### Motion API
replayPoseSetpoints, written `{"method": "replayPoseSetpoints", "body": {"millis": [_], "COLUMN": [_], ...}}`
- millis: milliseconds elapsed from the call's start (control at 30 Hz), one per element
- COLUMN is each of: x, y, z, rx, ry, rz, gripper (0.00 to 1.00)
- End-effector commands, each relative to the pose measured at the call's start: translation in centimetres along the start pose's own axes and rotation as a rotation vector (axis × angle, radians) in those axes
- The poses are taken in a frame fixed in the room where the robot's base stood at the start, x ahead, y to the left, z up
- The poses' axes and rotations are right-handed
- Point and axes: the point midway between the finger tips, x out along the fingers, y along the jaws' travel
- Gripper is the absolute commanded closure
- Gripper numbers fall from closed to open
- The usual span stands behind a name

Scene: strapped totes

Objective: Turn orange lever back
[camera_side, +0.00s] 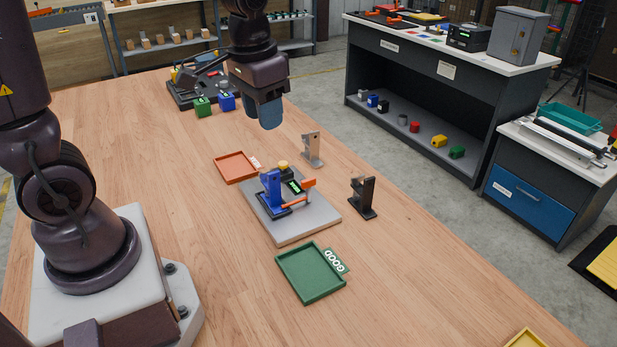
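The orange lever (298,202) is on a small fixture with a blue upright block (271,184), on a grey plate (322,217) in the middle of the table. The lever reaches from the fixture toward the right, with a wider orange piece at its right end. My gripper (268,112) is above and behind the fixture, in the air, apart from the lever. Its blue-grey fingers point down and overlap in this view, so the gap between them is hidden.
An orange tray (235,168) lies left of the plate, and a green tray (311,273) marked GOOD lies in front. A grey bracket (312,150) and a black stand (362,196) rise behind and right. A green block (202,107) and blue block (227,102) sit at the back.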

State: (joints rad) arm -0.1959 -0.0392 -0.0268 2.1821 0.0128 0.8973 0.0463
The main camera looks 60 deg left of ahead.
Motion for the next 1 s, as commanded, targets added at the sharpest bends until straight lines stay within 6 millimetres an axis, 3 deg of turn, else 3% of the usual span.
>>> {"method": "replayPoseSetpoints", "body": {"millis": [100, 300, 433, 533, 733, 1000], "x": [3.6, 9.2, 11.2, 10.4, 12.1, 17.6], "y": [-1.6, -3.8, -4.6, -4.8, -4.8, -4.6], "z": [-3.2, -7.6, -10.1, -11.7, -11.5, -10.8], "rx": [-0.004, 0.019, 0.056, 0.092, 0.118, 0.117], "ry": [-0.081, -0.151, -0.145, -0.1, -0.102, -0.104], "rz": [0.006, 0.025, 0.031, 0.022, 0.023, 0.024], "gripper": [0.64, 0.64, 0.64, 0.64, 0.64, 0.64]}}
